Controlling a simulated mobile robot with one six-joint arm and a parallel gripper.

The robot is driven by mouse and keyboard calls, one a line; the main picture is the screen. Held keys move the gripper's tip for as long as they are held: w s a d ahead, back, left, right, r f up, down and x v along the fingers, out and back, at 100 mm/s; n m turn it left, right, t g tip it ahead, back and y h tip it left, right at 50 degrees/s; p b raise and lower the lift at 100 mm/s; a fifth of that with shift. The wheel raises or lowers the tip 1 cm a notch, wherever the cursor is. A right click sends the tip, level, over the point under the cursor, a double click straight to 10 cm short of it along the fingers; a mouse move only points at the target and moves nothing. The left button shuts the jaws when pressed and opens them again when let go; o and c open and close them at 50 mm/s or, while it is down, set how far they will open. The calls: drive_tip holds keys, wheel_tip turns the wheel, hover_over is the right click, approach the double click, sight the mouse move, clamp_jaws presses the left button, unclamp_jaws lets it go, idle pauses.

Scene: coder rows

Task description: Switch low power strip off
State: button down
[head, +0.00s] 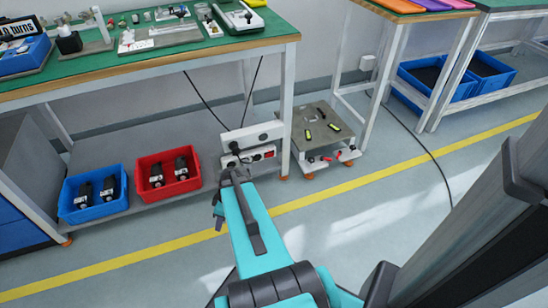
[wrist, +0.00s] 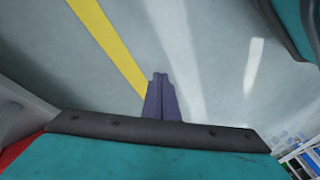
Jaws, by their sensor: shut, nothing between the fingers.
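The low power strip (head: 258,157) is white and is mounted below the bench near its right leg, with a red switch (head: 268,155) and dark sockets on its face. A second white strip or box (head: 252,136) sits just above it. My arm reaches towards this spot in the head view, and its end overlaps the strip's left part, so I cannot tell the distance or any contact. In the wrist view my gripper (wrist: 160,77) has its two dark fingers together and empty over the floor. The wrist view does not show the strip.
A red bin (head: 168,173) and a blue bin (head: 93,194) with dark parts stand on the lower shelf to the left. A low wheeled cart (head: 321,135) stands to the right. A yellow line (head: 330,188) crosses open floor. Cables hang behind the bench.

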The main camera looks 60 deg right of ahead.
drive_tip(key=s+a+f+m+g+h, duration=0.1)
drive_tip(key=s+a+f+g, duration=0.1)
drive_tip(key=a, duration=0.6)
drive_tip(key=s+a+f+m+g+h, duration=0.1)
drive_tip(key=s+a+f+g, duration=0.1)
drive_tip(key=s+a+f, duration=0.3)
drive_tip(key=s+a+f+m+g+h, duration=0.1)
drive_tip(key=s+a, duration=0.5)
drive_tip(key=a, duration=0.6)
drive_tip(key=shift+s+f+m+g, duration=0.2)
drive_tip(key=shift+f+m+g, duration=0.35)
drive_tip(key=shift+f, duration=0.85)
drive_tip(key=shift+s+a+f+h, duration=0.2)
drive_tip(key=shift+s+h, duration=0.1)
drive_tip(key=shift+s, duration=0.25)
drive_tip(key=shift+d, duration=0.15)
